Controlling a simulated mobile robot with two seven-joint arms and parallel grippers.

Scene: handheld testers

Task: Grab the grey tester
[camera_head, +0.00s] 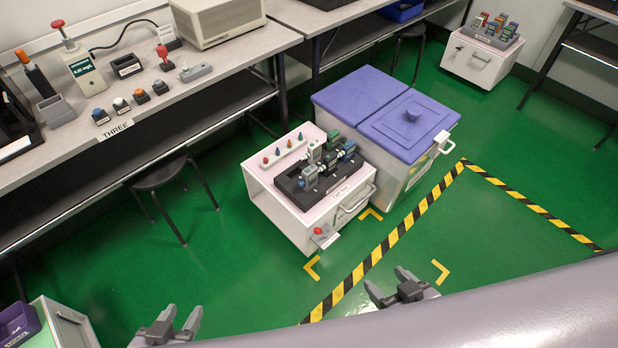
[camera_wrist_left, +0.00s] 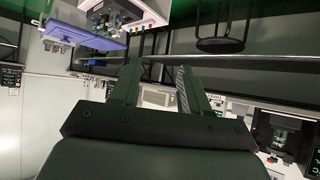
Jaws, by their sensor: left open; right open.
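Several small handheld testers stand in a black tray (camera_head: 322,198) on top of a white cabinet (camera_head: 297,222) in the middle of the head view. The front-left tester (camera_head: 309,176) looks grey-green and another (camera_head: 349,147) looks grey-blue; at this size I cannot tell for certain which is the grey one. My left gripper (camera_head: 182,316) is open and empty, low at the left and well apart from the cabinet; it also shows in the left wrist view (camera_wrist_left: 157,80). My right gripper (camera_head: 388,285) is open and empty, in front of and below the cabinet in the picture.
A bin with purple lids (camera_head: 375,100) stands right behind the cabinet. A workbench (camera_head: 215,80) with small devices runs along the left, with a black stool (camera_head: 160,175) before it. A second cabinet (camera_head: 478,62) holds coloured items at the far right. Green floor lies open at right.

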